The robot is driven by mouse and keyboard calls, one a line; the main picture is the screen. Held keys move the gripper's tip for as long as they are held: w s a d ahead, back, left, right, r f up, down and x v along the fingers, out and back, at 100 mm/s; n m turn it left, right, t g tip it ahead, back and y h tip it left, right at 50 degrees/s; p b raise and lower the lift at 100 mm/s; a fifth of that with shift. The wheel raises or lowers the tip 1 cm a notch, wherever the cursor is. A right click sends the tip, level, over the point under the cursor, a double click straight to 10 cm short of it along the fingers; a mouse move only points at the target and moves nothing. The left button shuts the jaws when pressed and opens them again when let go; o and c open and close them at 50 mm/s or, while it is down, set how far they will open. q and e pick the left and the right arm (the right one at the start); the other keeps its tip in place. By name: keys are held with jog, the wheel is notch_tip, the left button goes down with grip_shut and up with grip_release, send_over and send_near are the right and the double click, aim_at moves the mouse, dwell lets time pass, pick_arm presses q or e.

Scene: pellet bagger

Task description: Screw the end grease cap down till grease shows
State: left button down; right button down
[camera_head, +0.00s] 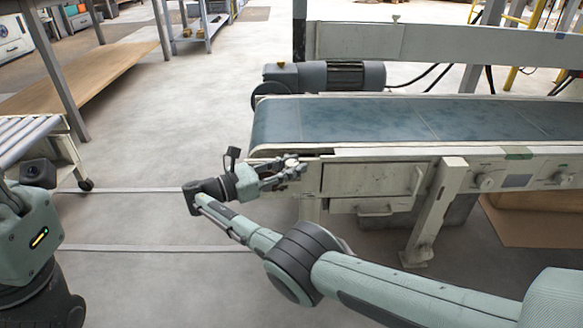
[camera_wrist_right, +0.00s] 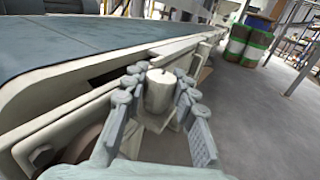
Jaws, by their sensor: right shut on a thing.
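The end grease cap (camera_wrist_right: 159,92) is a pale cream cylinder at the end of the conveyor frame, in the middle of the right wrist view. My right gripper (camera_wrist_right: 158,105) has its fingers on both sides of the cap and is shut on it. In the head view the right gripper (camera_head: 291,168) is at the conveyor's near left corner, and its fingers largely hide the cap there. No grease can be made out around the cap. My left arm shows at the left edge of the head view, but its gripper is not seen.
The conveyor (camera_head: 400,116) has a blue-grey belt and a cream frame, with a motor (camera_head: 330,76) behind it. A drawer-like box (camera_head: 372,205) and a support leg (camera_head: 433,215) stand below the frame. The floor left of the conveyor is open.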

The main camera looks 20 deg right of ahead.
aim_at(293, 162)
jog(key=shift+d+g, duration=0.15)
jog(key=shift+g, duration=0.15)
dwell(0.5)
jog(key=c, duration=1.2)
grip_release()
notch_tip(293, 162, up, 10)
